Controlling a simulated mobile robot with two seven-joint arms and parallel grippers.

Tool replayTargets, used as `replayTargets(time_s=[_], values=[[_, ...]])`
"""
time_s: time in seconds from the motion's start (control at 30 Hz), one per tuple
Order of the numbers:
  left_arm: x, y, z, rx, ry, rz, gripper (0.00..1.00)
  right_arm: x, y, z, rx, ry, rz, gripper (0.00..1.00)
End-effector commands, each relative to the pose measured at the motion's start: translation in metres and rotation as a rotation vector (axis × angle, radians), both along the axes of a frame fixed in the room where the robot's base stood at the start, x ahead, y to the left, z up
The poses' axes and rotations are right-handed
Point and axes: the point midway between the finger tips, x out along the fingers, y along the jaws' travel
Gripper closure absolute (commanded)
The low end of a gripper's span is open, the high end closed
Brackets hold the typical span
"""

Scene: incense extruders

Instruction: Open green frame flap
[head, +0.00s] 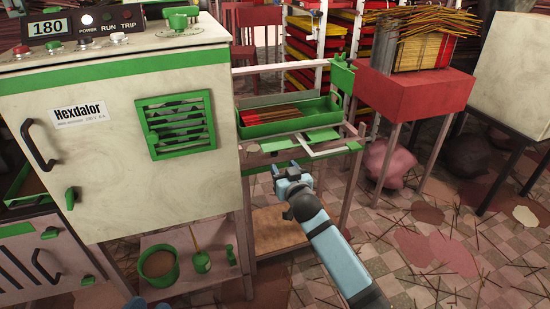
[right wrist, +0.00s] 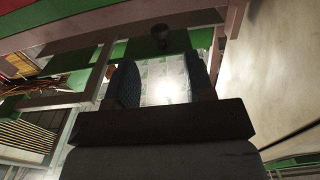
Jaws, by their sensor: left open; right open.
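The metal frame (head: 300,153) right of the cream cabinet carries green plates. One small green plate (head: 323,135) lies in front of the green tray, and another green strip (head: 277,145) lies to its left. I cannot tell for certain which is the flap. My right gripper (head: 288,169) is open and empty, just below and in front of these plates. In the right wrist view a green panel (right wrist: 130,48) and a dark round knob (right wrist: 160,33) lie beyond the open fingers.
The cream cabinet (head: 100,185) with a green vent (head: 176,126) stands at left. The green tray (head: 290,118) holds red sticks. A red stand (head: 415,92) bears a bundle of sticks at right. Loose sticks litter the tiled floor (head: 440,235).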

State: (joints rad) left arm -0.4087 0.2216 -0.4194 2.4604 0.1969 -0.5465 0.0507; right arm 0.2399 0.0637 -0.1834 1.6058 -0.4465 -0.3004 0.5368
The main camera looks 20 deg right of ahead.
Motion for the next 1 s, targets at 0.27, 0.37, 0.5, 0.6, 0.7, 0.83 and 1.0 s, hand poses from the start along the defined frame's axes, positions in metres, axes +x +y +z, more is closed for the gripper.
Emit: replayTargets(time_s=[0.27,0.37,0.5,0.6,0.7,0.83,1.0], values=[[0.012,0.007,-0.003,0.074,-0.124,0.002,0.57,0.058,0.002,-0.003,-0.003,-0.001,-0.001,0.52],[0.015,0.009,-0.001,0.092,-0.158,0.004,0.57,0.071,0.002,-0.002,-0.003,0.0,-0.001,0.52],[0.017,0.01,0.0,0.111,-0.185,0.005,0.57,0.082,0.003,-0.001,-0.002,0.001,-0.001,0.52],[0.018,0.011,0.001,0.116,-0.193,0.005,0.57,0.085,0.003,-0.001,-0.003,0.002,-0.001,0.52],[0.017,0.011,0.001,0.119,-0.194,0.004,0.57,0.085,0.003,-0.001,-0.003,0.002,-0.001,0.52],[0.017,0.011,0.001,0.118,-0.194,0.003,0.57,0.085,0.003,0.0,-0.003,0.002,-0.001,0.52],[0.017,0.011,0.001,0.118,-0.195,0.004,0.57,0.085,0.003,0.0,-0.003,0.002,-0.001,0.88]])
